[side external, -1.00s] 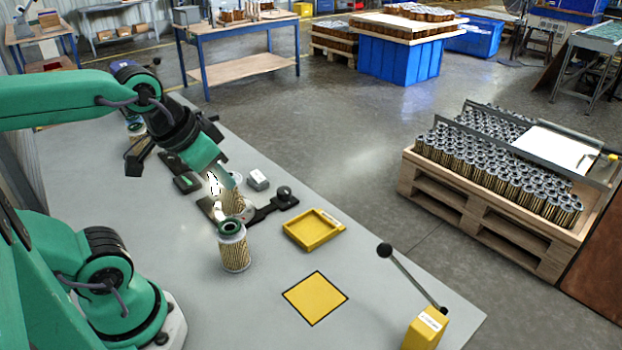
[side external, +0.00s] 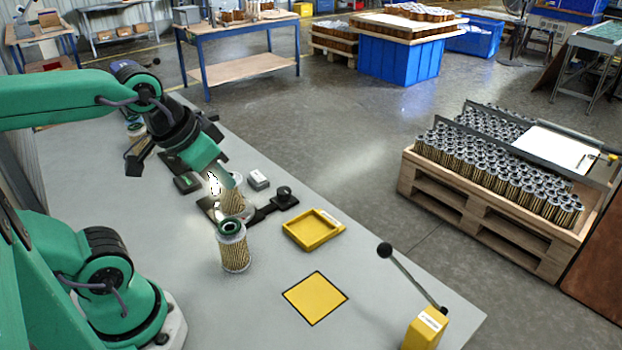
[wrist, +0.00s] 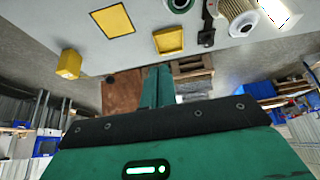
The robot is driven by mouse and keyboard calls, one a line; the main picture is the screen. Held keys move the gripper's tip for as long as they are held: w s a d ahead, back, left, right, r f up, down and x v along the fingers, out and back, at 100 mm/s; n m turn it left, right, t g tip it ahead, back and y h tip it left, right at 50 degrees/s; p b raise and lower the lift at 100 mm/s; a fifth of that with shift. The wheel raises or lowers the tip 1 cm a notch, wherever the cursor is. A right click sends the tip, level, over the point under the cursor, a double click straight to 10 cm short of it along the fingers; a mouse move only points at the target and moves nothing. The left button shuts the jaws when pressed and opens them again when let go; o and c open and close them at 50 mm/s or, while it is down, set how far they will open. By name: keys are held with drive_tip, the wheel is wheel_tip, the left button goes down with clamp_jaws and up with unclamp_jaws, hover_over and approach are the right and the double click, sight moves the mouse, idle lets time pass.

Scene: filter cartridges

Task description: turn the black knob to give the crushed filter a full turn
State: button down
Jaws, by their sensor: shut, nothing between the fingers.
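A black knob (side external: 284,192) stands on the end of a dark arm of a small turning fixture on the grey table. It also shows in the wrist view (wrist: 207,37). Any crushing is too small to tell. My gripper (side external: 229,181) is shut and empty, in front of or above this filter in the side view, left of the knob and apart from it. In the wrist view its fingers (wrist: 157,84) are together.
A green-topped filter (side external: 233,250) stands near the fixture. A yellow tray (side external: 313,230), a yellow square (side external: 315,298) and a yellow box (side external: 425,328) with a ball-ended lever lie to the right.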

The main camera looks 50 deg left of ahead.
drive_tip(key=c, duration=2.1)
unclamp_jaws()
drive_tip(key=o, duration=0.7)
drive_tip(key=shift+w, duration=0.1)
drive_tip(key=o, duration=0.4)
drive_tip(key=shift+w+a+r, duration=0.1)
drive_tip(key=shift+w, duration=0.1)
drive_tip(key=shift+c, duration=0.2)
drive_tip(key=shift+o, duration=0.7)
drive_tip(key=shift+w+a+m, duration=0.1)
drive_tip(key=shift+w+m, duration=0.2)
drive_tip(key=w+a+f+m+g, duration=0.2)
drive_tip(key=w+a+f+m, duration=0.2)
drive_tip(key=w, duration=0.3)
drive_tip(key=w+a+f+m+g, duration=0.2)
drive_tip(key=w+a+f+m, duration=0.2)
drive_tip(key=w+a+f, duration=0.1)
drive_tip(key=w+a+f+m+g, duration=0.1)
drive_tip(key=w+a+f+m, duration=0.2)
drive_tip(key=w, duration=0.7)
drive_tip(key=shift+a+f+m+g, duration=0.2)
drive_tip(key=shift+a+f, duration=0.3)
drive_tip(key=shift+a, duration=0.2)
drive_tip(key=shift+a+f+m+g, duration=0.2)
drive_tip(key=shift+a+f, duration=0.3)
drive_tip(key=shift+a, duration=0.2)
drive_tip(key=shift+a+f, duration=0.15)
drive_tip(key=shift+f, duration=0.1)
